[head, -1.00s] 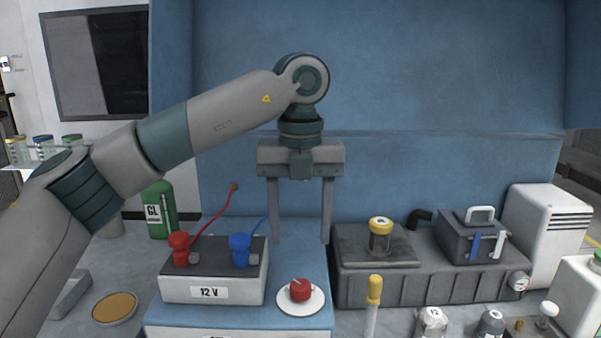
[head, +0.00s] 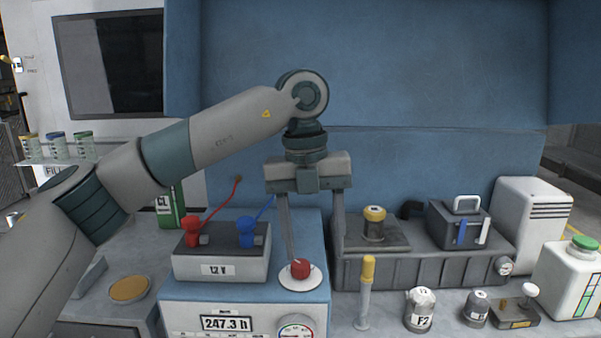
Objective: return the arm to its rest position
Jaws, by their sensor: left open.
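My left arm comes in from the left, bends at a high elbow-like joint, and its gripper (head: 315,258) points straight down. The two long fingers are wide apart with nothing between them. The left finger ends just behind the red knob (head: 300,268), which sits on a white round dial plate on the blue unit (head: 245,291). Whether the finger touches the knob I cannot tell. The right finger ends beside the grey block with the yellow-capped jar. My right gripper is out of view.
A 12 V battery (head: 221,264) with red and blue clamps stands left of the gripper. To the right are a yellow-capped jar (head: 374,225), a dark box with a handle (head: 458,226), a yellow-topped syringe (head: 366,293) and small bottles (head: 420,310). The blue back panel is clear.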

